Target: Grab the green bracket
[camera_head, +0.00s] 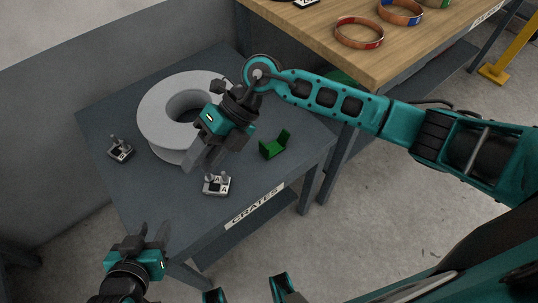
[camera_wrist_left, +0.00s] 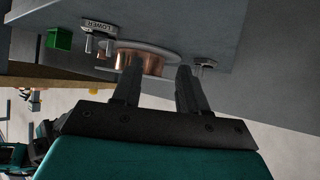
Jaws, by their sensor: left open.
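The green bracket (camera_head: 275,145) sits on the dark grey table near its right edge, with an upright side showing. In the left wrist view the bracket (camera_wrist_left: 60,39) is at the upper left, away from the fingers. My left gripper (camera_head: 146,236) is open and empty off the table's near left corner, far from the bracket. Its fingers (camera_wrist_left: 158,70) show apart in the wrist view. My right gripper (camera_head: 203,158) is over the table, left of the bracket and apart from it, fingers pointing down. Whether it is open is unclear.
A large pale spool (camera_head: 155,118) stands on the table (camera_head: 240,190); its copper winding (camera_wrist_left: 150,62) shows in the wrist view. Small metal fixtures stand left (camera_head: 120,148) and in front (camera_head: 217,184). A wooden table (camera_head: 330,65) behind holds copper rings (camera_head: 358,31).

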